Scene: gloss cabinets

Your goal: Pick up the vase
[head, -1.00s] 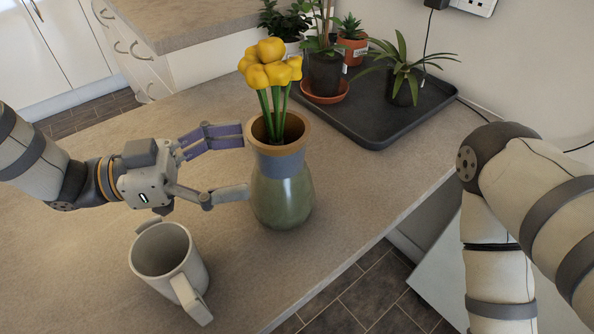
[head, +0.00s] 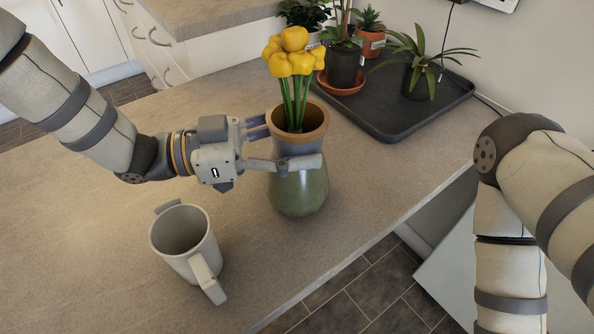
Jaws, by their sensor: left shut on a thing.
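The vase (head: 299,190) is green and glossy below, with a grey neck and a tan rim. It stands upright at the middle of the counter, with yellow flowers (head: 292,55) in it. My left gripper (head: 290,143) comes from the left and is shut on the vase at its neck. One finger crosses the front of the neck. The other finger passes behind it, its tip hidden. I cannot make out a gap under the vase. My right arm shows at the right, but its gripper is out of view.
A grey mug (head: 183,246) stands close in front of my left gripper. A dark tray (head: 395,127) with several potted plants lies behind the vase to the right. The counter's edge (head: 375,235) runs close to the vase's right. Bare counter (head: 70,230) lies at the left.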

